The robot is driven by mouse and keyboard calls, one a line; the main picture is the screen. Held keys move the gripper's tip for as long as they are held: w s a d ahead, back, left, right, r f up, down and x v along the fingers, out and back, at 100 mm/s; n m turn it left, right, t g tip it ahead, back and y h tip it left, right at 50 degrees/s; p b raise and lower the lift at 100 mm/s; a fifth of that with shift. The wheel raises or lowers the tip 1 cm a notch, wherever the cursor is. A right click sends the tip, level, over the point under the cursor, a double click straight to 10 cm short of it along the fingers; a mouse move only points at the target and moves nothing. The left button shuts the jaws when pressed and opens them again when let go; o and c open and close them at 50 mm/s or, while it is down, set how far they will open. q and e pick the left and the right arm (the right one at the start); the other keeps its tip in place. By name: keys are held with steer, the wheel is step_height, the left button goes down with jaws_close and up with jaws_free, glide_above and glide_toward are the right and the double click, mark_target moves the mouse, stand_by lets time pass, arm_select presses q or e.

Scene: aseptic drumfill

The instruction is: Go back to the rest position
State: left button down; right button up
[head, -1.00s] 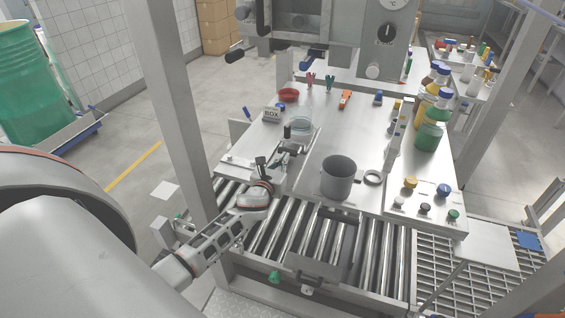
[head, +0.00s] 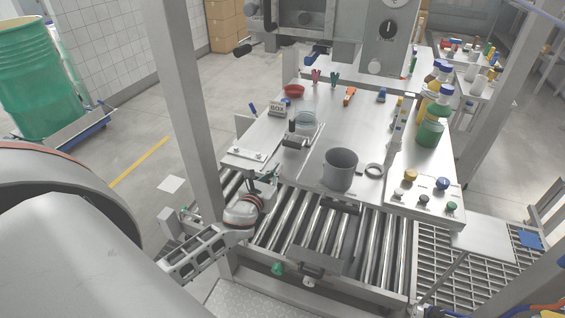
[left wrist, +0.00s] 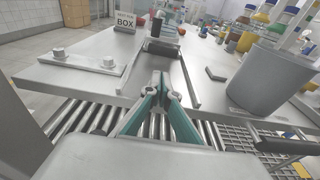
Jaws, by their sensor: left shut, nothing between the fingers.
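My left gripper (head: 264,183) is at the near left edge of the steel worktable (head: 331,120), over the roller conveyor (head: 300,240). In the left wrist view its teal fingers (left wrist: 160,88) meet at the tips, shut with nothing between them. The table's front edge is just beyond the fingertips. My left arm comes in from the left, past the steel post. My right gripper does not show in either view.
A BOX sign (head: 277,109) and a dark-handled tool (head: 295,140) are farther back. A steel post (head: 190,110) rises close to my left arm. Several bottles stand at right.

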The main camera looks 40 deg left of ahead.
arm_select(q)
steer(key=shift+v, duration=1.65)
steer(key=shift+d, duration=0.1)
steer(key=s+d+f+n+g+h, duration=0.2)
steer(key=s+d+f+n+h, duration=0.1)
steer(key=s+d+f+n, duration=0.5)
steer(key=s+d+f+n+g+h, duration=0.3)
steer(key=s+d+f+n, duration=0.5)
steer(key=s+d+n, duration=0.6)
steer(key=s+n, duration=0.1)
steer(key=n, duration=0.6)
steer(key=shift+s, duration=0.3)
